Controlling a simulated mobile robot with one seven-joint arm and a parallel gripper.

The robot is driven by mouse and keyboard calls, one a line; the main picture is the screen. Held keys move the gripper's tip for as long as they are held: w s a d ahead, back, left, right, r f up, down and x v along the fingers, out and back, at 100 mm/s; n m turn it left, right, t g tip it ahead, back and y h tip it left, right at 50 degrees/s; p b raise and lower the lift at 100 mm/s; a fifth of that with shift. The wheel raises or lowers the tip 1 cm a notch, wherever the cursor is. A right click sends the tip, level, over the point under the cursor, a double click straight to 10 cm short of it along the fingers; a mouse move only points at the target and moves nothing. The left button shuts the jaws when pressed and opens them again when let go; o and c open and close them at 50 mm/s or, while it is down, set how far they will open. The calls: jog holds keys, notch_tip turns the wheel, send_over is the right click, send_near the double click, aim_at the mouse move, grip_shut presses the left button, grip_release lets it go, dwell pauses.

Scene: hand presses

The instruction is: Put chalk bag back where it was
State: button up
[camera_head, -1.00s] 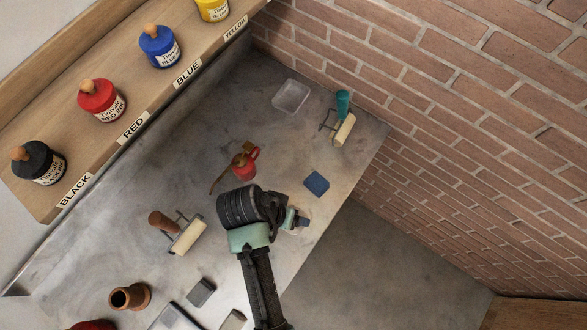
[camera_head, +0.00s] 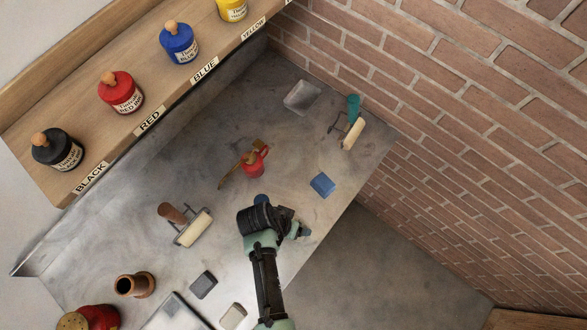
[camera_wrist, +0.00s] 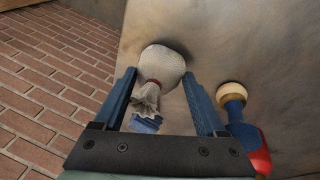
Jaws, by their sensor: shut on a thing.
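The chalk bag (camera_wrist: 163,62) is a pale, rounded cloth pouch with a red tie and a gathered, ruffled neck, seen in the wrist view. Its neck points toward my gripper's palm. My gripper (camera_wrist: 159,76) is shut on the bag, with one blue finger on each side of it. A blue folded-looking piece (camera_wrist: 146,124) shows just below the neck; I cannot tell what it is. In the head view my gripper (camera_head: 298,232) is over the front edge of the grey metal table (camera_head: 215,108), and the bag is hidden there.
Near my gripper lie a blue block (camera_head: 322,185), a red container (camera_head: 254,165) with a brown-handled tool, and a roller (camera_head: 192,228). A round blue thing (camera_head: 261,198) shows just behind my wrist. Ink jars (camera_head: 121,92) line the shelf. A brick wall (camera_head: 450,130) bounds the right.

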jog(key=shift+f, duration=0.25)
jog(key=o, duration=1.5)
jog(key=shift+r, duration=0.1)
jog(key=shift+o, duration=0.2)
